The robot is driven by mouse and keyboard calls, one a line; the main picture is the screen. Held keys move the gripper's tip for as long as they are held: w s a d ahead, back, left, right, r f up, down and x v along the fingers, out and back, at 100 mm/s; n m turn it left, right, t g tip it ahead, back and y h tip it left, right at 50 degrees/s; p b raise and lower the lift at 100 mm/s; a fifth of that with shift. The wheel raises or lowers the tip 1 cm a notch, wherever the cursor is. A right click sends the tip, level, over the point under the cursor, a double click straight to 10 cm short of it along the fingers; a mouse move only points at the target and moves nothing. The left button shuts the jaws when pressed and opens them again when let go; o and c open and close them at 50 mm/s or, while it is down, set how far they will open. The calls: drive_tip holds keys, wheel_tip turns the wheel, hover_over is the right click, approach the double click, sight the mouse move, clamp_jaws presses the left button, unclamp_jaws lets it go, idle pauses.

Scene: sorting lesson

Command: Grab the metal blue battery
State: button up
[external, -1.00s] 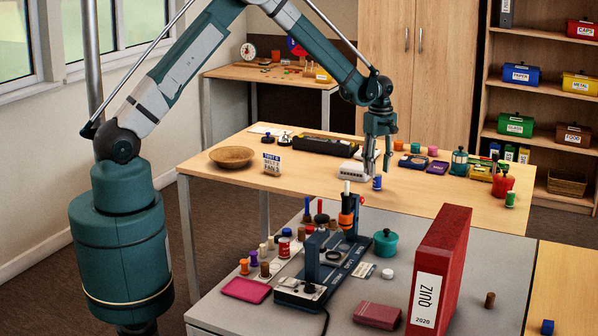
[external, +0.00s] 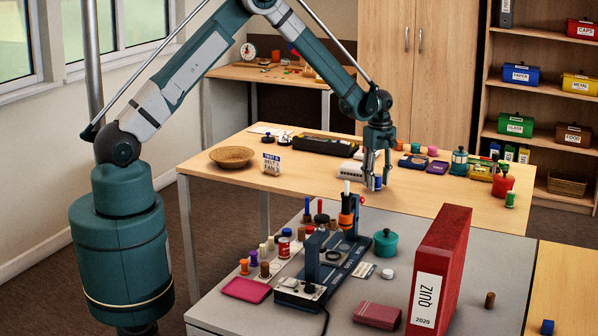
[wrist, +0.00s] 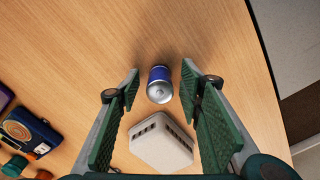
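The metal blue battery (wrist: 159,84), a small blue cylinder with a silver end, stands on the wooden table. In the wrist view it lies between the tips of my gripper (wrist: 158,82), with a gap on each side. In the external view the battery (external: 378,183) is at the fingertips of my gripper (external: 374,182), near the table's front edge. My gripper is open and holds nothing.
A white box-like device (wrist: 161,143) sits close beside the battery, under my gripper in the wrist view. A tall red binder (external: 440,265) stands on the grey table in front.

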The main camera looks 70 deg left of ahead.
drive_tip(key=shift+c, duration=0.2)
drive_tip(key=c, duration=1)
drive_tip(key=shift+r, duration=0.1)
drive_tip(key=shift+r+p, duration=0.65)
drive_tip(key=shift+r, duration=4.3)
